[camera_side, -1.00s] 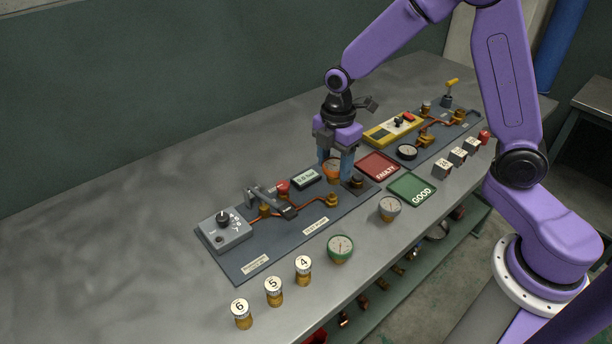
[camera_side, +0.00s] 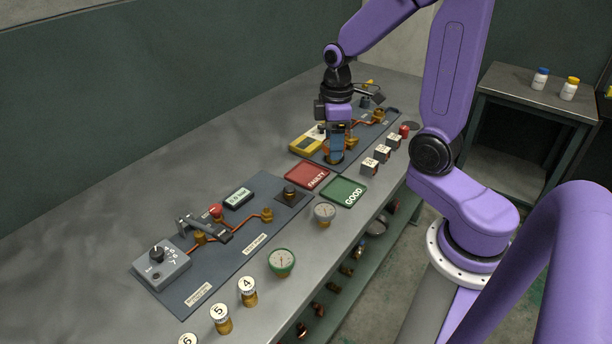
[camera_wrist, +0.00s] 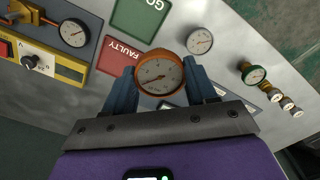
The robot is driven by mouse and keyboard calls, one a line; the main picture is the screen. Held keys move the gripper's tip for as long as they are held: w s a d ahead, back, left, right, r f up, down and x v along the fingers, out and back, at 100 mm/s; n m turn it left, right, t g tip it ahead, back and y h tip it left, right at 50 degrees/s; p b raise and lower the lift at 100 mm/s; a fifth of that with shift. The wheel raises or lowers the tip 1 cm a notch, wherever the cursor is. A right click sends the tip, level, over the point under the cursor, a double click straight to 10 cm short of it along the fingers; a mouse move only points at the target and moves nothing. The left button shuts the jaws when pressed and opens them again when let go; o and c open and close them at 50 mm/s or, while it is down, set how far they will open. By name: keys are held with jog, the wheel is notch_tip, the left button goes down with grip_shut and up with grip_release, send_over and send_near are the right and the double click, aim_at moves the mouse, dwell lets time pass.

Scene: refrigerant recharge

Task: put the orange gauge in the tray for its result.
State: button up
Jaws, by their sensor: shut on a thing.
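My gripper (camera_side: 335,156) is shut on the orange gauge (camera_wrist: 159,75), whose dial faces the wrist camera. In the side view the gripper is beyond the trays, near the yellow instrument, with the gauge (camera_side: 334,157) low between its fingers. The red FAULTY tray (camera_side: 307,176) and the green GOOD tray (camera_side: 343,191) lie side by side, with nothing seen in them. The wrist view shows the red tray (camera_wrist: 117,57) just left of the gauge and the green tray (camera_wrist: 139,18) above it. The display (camera_side: 238,197) on the test board is too small to read.
A grey gauge (camera_side: 324,213) and a green gauge (camera_side: 281,261) stand along the front edge beside numbered brass caps (camera_side: 247,291). The yellow instrument (camera_side: 309,140) is close to my gripper. A black-rimmed gauge (camera_wrist: 74,32) is near it. Grey blocks (camera_side: 376,160) stand at right.

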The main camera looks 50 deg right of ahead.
jog(key=shift+w+d+f+m, duration=0.35)
jog(key=shift+w+d+f, duration=0.5)
jog(key=shift+w+f, duration=0.9)
jog(key=shift+w+d+f+m, duration=0.3)
jog(key=shift+w+d+f, duration=0.6)
jog(key=shift+w+f, duration=0.85)
jog(key=shift+w+d+f+m, duration=0.35)
jog(key=shift+w+d+f, duration=0.5)
jog(key=shift+w+f, duration=1.05)
jog(key=shift+f, duration=0.4)
jog(key=shift+w+f, duration=0.15)
jog(key=shift+f, duration=0.4)
jog(key=shift+f, duration=0.15)
jog(key=o, duration=1)
jog(key=shift+o, duration=0.2)
